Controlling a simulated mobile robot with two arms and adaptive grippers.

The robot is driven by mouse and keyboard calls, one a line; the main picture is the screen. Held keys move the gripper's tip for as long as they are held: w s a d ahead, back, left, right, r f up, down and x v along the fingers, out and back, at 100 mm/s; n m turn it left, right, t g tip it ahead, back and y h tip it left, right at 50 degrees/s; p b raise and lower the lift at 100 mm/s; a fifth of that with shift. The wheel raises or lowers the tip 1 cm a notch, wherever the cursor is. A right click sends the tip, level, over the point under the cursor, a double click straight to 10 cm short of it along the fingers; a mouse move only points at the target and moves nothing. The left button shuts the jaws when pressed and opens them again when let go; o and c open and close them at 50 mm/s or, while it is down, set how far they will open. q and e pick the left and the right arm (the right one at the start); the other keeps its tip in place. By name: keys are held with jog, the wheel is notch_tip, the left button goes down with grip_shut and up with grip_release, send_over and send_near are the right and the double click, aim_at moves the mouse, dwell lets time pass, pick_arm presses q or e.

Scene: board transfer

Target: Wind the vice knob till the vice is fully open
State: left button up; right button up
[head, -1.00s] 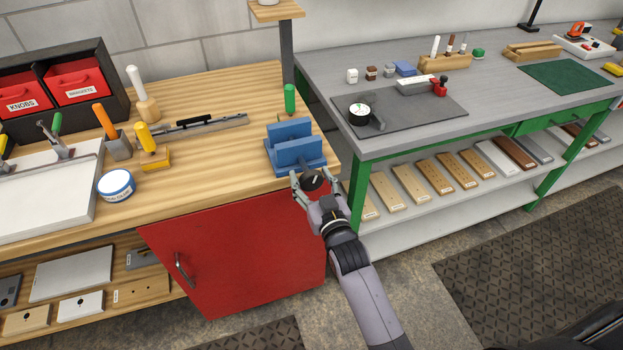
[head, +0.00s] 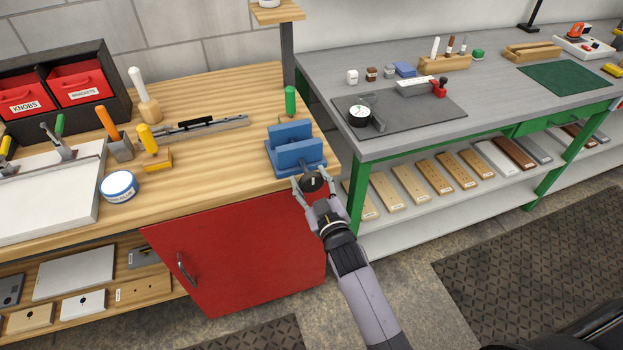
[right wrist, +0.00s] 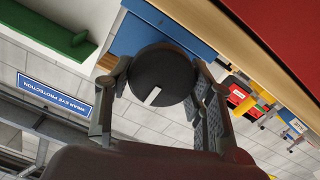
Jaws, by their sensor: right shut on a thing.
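The blue vice (head: 297,154) stands at the front right corner of the wooden bench, with its two upright jaws apart and a gap between them. No thing shows between the jaws. Its round black knob (head: 312,182) faces the front, past the bench edge. My right gripper (head: 311,187) is shut on the knob, with a finger on either side of it. In the right wrist view the knob (right wrist: 163,80) sits between the fingers, its white mark pointing toward the lower left. The blue vice body (right wrist: 150,32) is behind it. My left gripper is not in view.
A green-handled tool (head: 290,100) stands close behind the vice. A steel rail (head: 205,127), an orange-handled tool (head: 103,117) and a round tin (head: 118,186) lie farther left. A grey table (head: 440,125) with green legs adjoins at right. The red cabinet door (head: 240,250) is below.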

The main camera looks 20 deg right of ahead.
jog(key=o, duration=1.1)
jog(key=shift+o, duration=0.2)
jog(key=s, duration=1.2)
jog(key=shift+d, duration=0.2)
